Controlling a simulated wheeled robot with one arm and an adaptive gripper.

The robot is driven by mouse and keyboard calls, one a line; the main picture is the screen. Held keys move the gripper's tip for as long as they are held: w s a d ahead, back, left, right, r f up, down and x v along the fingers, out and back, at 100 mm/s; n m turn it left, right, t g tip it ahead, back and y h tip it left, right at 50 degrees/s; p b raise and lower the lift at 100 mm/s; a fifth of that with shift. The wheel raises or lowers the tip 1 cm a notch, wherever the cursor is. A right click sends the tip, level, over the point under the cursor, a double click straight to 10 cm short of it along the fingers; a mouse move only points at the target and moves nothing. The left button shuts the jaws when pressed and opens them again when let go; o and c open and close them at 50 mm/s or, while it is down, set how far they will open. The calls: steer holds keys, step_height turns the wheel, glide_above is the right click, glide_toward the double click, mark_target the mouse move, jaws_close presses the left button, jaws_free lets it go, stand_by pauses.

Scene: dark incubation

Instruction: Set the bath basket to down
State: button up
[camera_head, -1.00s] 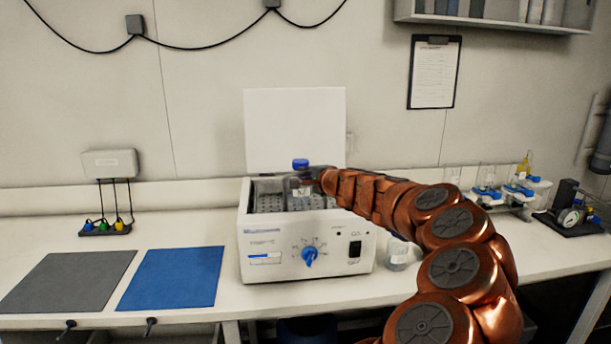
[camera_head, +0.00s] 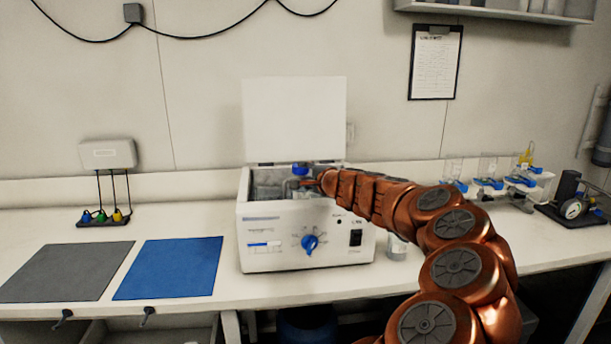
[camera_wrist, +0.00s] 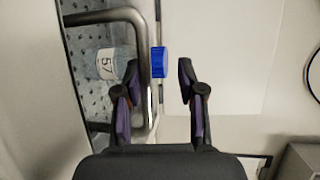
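The white water bath (camera_head: 270,258) stands on the bench with its lid (camera_head: 293,118) raised. The bath basket's grey handle (camera_wrist: 145,60) arches up out of the tank. A bottle labelled 57 (camera_wrist: 107,64) with a blue cap (camera_head: 301,169) sits upright behind the handle, its body low in the tank. Whether a finger touches the bar is unclear. The basket's bottom is hidden by the bath's front wall.
A blue mat (camera_head: 170,268) and a grey mat (camera_head: 60,272) lie left of the bath. A small jar (camera_head: 397,249) stands right of it, near my arm. A rack of flasks (camera_head: 490,182) and a gauge device (camera_head: 573,208) are further right.

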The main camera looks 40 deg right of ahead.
steer(key=shift+s+r, duration=0.1)
steer(key=shift+s, duration=0.05)
steer(key=v, duration=0.9)
steer(key=shift+s+a+r, duration=0.1)
steer(key=shift+s+r, duration=0.05)
steer(key=shift+s, duration=0.2)
steer(key=shift+v, duration=1)
steer(key=shift+a, duration=0.15)
